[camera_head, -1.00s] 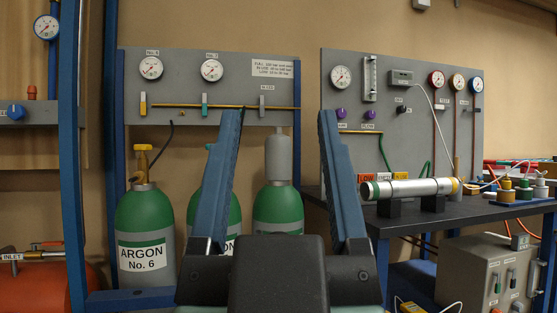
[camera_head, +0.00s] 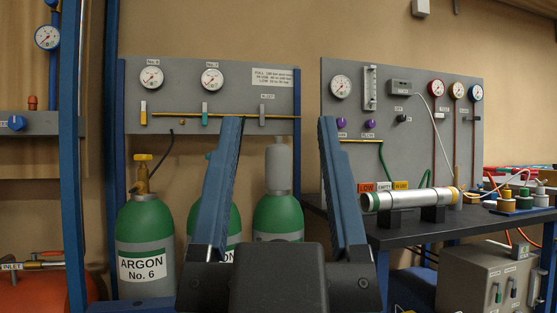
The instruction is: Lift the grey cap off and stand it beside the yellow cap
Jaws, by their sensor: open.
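The grey cap (camera_head: 279,165) is a tall, rounded cap on top of the rightmost green cylinder (camera_head: 279,217). It stands upright and shows between the two blue fingers. My gripper (camera_head: 279,122) is open and empty, its fingers spread to the left and right of the cap in the picture. How far they are from it in depth I cannot tell. I cannot pick out a yellow cap for certain. A small yellow top (camera_head: 506,194) shows among fittings at the far right of the bench. The left finger partly hides the middle cylinder.
An Argon No. 6 cylinder (camera_head: 145,225) with a yellow-topped brass valve (camera_head: 143,171) stands at left. A gauge panel (camera_head: 180,105) hangs behind the cylinders. The dark bench (camera_head: 405,237) at right carries a silver tube (camera_head: 400,198). Blue posts (camera_head: 72,130) stand at left.

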